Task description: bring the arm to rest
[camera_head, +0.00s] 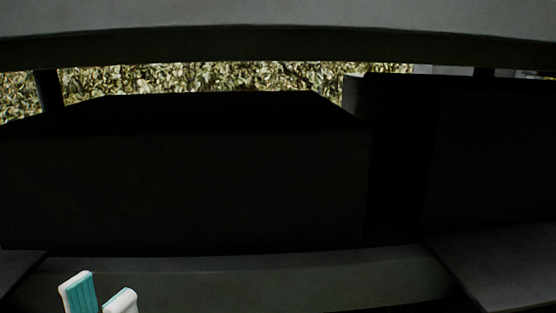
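My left gripper (99,294) shows at the bottom left of the head view, with only its two white fingertips in the picture. A teal pad shows on the left finger. The fingertips stand apart with nothing seen between them, so it is open and empty. They are in front of a dark grey ledge. The rest of the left arm is below the picture edge. My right gripper and arm are not in view. No pear can be made out.
A large, nearly black box-like block (190,185) fills the middle. Another dark block (495,150) stands at the right, with a dark gap between. A grey beam (280,22) crosses the top. Green leaves (215,77) show behind. A grey flat surface (505,265) lies at lower right.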

